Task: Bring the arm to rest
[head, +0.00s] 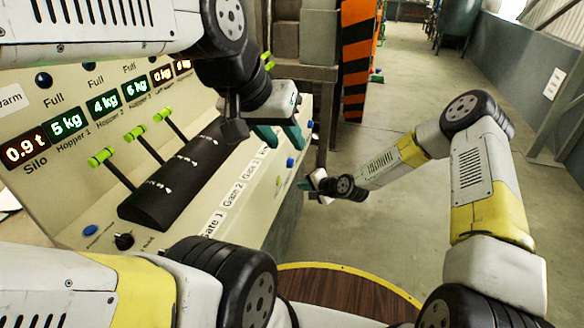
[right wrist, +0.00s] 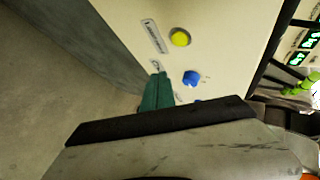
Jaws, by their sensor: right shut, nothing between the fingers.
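My left gripper (head: 280,138) hangs over the right part of the sloped control panel, with its two teal fingers apart and nothing between them. My right gripper (head: 305,185) is lower, beside the panel's right edge, at the end of my outstretched right arm. In the right wrist view its teal fingers (right wrist: 157,92) are together and empty, in front of the panel face. A yellow button (right wrist: 180,37) and a blue button (right wrist: 191,78) are near them there. I cannot tell whether the fingers touch the panel.
The cream control panel (head: 75,130) fills the left side, with lit displays (head: 66,122) and green-tipped levers (head: 135,132) rising from a black housing (head: 165,190). A black-and-orange striped post (head: 357,60) stands behind. The concrete floor (head: 400,215) on the right is open.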

